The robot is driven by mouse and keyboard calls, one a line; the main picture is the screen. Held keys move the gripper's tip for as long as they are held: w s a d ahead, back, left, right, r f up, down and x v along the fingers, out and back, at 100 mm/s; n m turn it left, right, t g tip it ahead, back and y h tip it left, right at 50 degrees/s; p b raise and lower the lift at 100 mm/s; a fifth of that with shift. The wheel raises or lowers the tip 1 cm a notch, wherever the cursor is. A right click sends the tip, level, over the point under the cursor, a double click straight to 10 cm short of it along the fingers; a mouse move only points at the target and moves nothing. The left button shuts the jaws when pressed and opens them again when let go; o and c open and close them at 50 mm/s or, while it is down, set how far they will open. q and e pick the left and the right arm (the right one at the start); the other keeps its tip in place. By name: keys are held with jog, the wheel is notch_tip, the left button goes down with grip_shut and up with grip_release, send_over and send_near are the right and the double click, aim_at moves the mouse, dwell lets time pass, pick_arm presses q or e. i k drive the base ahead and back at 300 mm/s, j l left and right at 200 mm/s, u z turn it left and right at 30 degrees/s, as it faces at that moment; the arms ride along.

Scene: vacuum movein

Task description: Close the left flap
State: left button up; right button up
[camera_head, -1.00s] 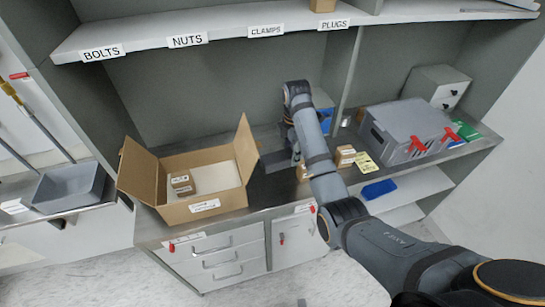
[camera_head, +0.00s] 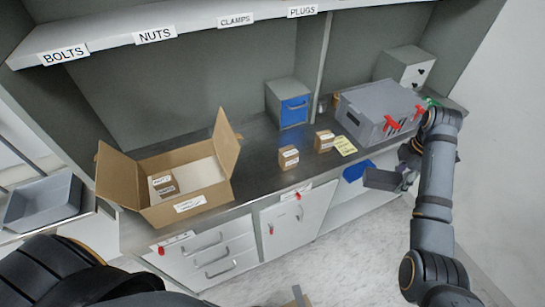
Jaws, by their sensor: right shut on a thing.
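An open cardboard box (camera_head: 203,203) stands on the counter at left, with small cartons (camera_head: 163,186) inside. Its left flap (camera_head: 117,177) stands up and leans outward, and its right flap (camera_head: 225,146) stands up too. My right gripper (camera_head: 384,180) is at the counter's front right, far from the box. It is shut on a dark grey, block-like thing that I cannot clearly make out.
Two small cartons (camera_head: 288,158) and a yellow note (camera_head: 345,146) lie on the counter (camera_head: 250,178). A blue-fronted bin (camera_head: 290,105) stands behind. A grey lidded crate (camera_head: 376,112) with red latches is at right. A labelled shelf (camera_head: 190,28) overhangs the counter.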

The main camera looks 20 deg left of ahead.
aim_at(117, 182)
jog(key=k+j+z, duration=0.1)
jog(key=z, duration=0.3)
jog(key=k+j+z, duration=0.1)
jog(key=z, duration=0.25)
jog(key=k+j+z, duration=0.1)
jog(key=z, duration=0.3)
jog(key=k+u, duration=0.3)
jog(key=u, duration=0.2)
jog(key=k+u, duration=0.25)
jog(key=u, duration=0.2)
jog(key=k+j+u, duration=0.25)
jog(key=u, duration=0.25)
